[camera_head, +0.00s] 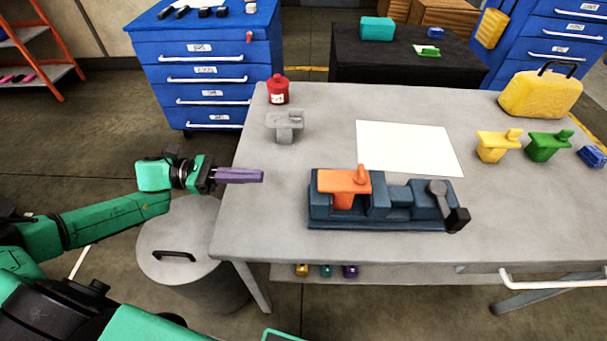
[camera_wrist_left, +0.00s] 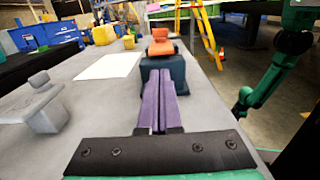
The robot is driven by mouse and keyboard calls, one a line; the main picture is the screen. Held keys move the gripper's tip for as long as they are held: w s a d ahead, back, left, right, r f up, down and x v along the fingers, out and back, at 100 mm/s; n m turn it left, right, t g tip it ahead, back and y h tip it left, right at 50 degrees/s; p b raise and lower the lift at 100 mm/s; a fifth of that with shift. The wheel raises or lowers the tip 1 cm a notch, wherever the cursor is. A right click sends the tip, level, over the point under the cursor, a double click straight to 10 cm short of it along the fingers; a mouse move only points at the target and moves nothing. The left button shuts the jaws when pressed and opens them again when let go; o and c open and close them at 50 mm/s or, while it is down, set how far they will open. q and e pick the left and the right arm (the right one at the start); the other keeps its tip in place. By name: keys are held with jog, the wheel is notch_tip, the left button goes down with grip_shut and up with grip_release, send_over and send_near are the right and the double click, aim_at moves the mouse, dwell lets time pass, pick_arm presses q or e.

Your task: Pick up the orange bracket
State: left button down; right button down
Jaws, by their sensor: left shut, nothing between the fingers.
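The orange bracket (camera_head: 344,183) sits in the left part of the dark blue jig (camera_head: 392,212) on the grey table, with its small knob pointing up. In the left wrist view the orange bracket (camera_wrist_left: 160,44) shows on top of the jig (camera_wrist_left: 172,74), straight ahead beyond the fingertips. My left gripper (camera_head: 262,176) has purple fingers pressed together and empty. It is over the table's left edge, to the left of the bracket and apart from it. In the left wrist view the shut fingers (camera_wrist_left: 161,84) point toward the jig. My right gripper is not in view.
A grey bracket (camera_head: 286,126) and a red canister (camera_head: 277,90) stand at the table's back left. A white sheet (camera_head: 408,147) lies behind the jig. Yellow (camera_head: 497,146) and green (camera_head: 547,146) brackets stand at right. The table (camera_head: 300,262) is clear between gripper and jig.

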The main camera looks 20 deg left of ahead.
aim_at(318, 178)
pick_arm(q)
jog(key=p+x, duration=0.2)
jog(key=x, duration=0.9)
jog(key=shift+r+p, duration=0.1)
jog(key=shift+p, duration=0.2)
jog(key=shift+d, duration=0.1)
jog(key=shift+w+d+f+b, duration=0.15)
jog(key=shift+d+b, duration=0.25)
jog(key=shift+b, duration=0.15)
jog(key=shift+w+d+f+b, duration=0.1)
jog(key=shift+d+b, duration=0.25)
jog(key=shift+b, duration=0.15)
jog(key=shift+d+r, duration=0.1)
jog(key=shift+r, duration=0.1)
